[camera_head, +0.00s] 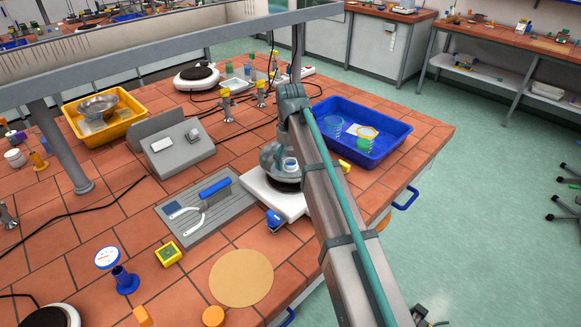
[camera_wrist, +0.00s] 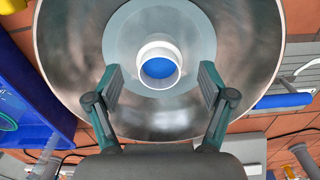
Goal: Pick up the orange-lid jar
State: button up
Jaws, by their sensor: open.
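No jar with an orange lid shows clearly. An orange round-topped item (camera_head: 213,316) stands at the bottom edge of the head view, a possible match; its body is hardly visible. Another orange item (camera_head: 142,316) stands left of it. My gripper (camera_wrist: 160,82) is open and empty, pointing down over a metal bowl-like dish. Its fingers are on either side of a white-rimmed round item (camera_wrist: 158,66) with a blue centre; I cannot tell if they touch it. In the head view my arm hides most of the gripper, over the white hotplate (camera_head: 268,193).
A blue tray (camera_head: 393,150) with clear vessels and an orange ring lies right of my arm. A yellow tray (camera_head: 125,113) holds a metal bowl. A grey mat (camera_head: 190,228) with tools, a tan disc (camera_head: 241,278) and a blue stand (camera_head: 125,281) occupy the front left.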

jog(key=shift+f, duration=1.2)
jog(key=c, duration=1.3)
jog(key=shift+o, duration=0.2)
jog(key=shift+r, duration=0.15)
